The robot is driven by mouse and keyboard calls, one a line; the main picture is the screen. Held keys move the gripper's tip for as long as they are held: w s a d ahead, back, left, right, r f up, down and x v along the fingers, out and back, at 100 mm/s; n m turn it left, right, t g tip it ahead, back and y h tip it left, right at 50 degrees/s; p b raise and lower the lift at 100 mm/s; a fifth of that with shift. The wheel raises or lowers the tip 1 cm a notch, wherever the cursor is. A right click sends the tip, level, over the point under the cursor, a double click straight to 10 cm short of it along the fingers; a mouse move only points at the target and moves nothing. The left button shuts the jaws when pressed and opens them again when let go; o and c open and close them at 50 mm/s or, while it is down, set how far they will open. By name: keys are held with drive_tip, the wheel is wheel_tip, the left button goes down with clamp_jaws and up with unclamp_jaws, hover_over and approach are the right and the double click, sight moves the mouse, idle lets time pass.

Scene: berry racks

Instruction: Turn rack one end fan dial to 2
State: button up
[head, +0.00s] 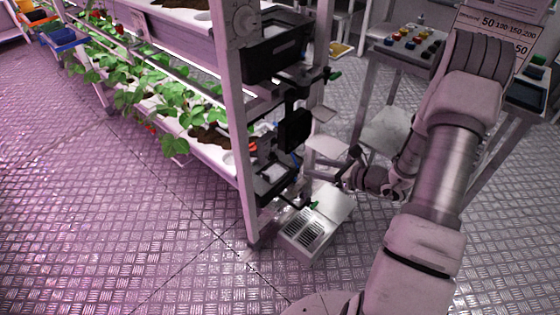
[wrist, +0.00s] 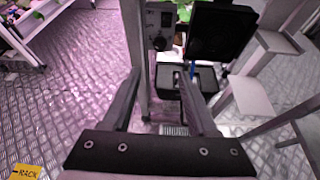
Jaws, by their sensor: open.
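A grey panel with a round dial (head: 244,18) is on the upper part of the rack's end post in the head view; its setting is too small to read. In the wrist view, a small dark control panel (wrist: 160,20) with round parts is on a post beyond my fingers. I cannot tell whether it is the same panel, nor read any number. My gripper (head: 346,168) is open and empty, low and to the right of the rack end, apart from it. In the wrist view, the two fingers of my gripper (wrist: 160,76) are spread and point toward the rack end.
A black box (head: 277,50) and a black panel (head: 295,128) stick out from the rack end. A grey vented box (head: 314,226) stands on the floor below. Plants (head: 190,98) grow along the rack. Side tables stand at right.

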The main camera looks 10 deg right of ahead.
sight(276, 158)
drive_tip(key=b+x, duration=0.3)
drive_tip(key=x, duration=1.2)
drive_tip(key=shift+a+f, duration=0.15)
clamp_jaws()
